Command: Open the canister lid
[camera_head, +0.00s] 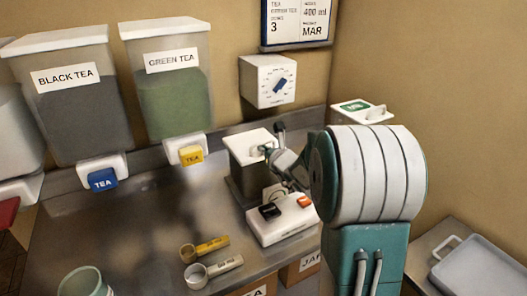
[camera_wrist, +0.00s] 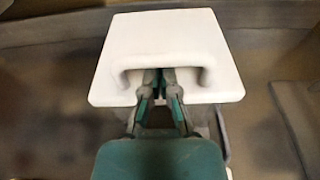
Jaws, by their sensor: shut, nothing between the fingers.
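The canister (camera_head: 245,183) is a dark box on the counter with a square white lid (camera_head: 249,146) on top. In the wrist view the lid (camera_wrist: 160,40) fills the upper middle, and a white handle loop runs along its near edge. My gripper (camera_head: 272,152) is at the near right side of the lid. In the wrist view its fingertips (camera_wrist: 160,76) are close together at the gap of the handle, with nothing held between them. Whether they touch the handle, I cannot tell. Most of the canister body is hidden in the wrist view.
A white device (camera_head: 282,222) with black and orange parts stands in front of the canister. Tea dispensers (camera_head: 175,95) stand at the left. A yellow scoop (camera_head: 205,248) and a white scoop (camera_head: 213,270) lie on the counter. Another white-lidded container (camera_head: 362,112) is behind my arm.

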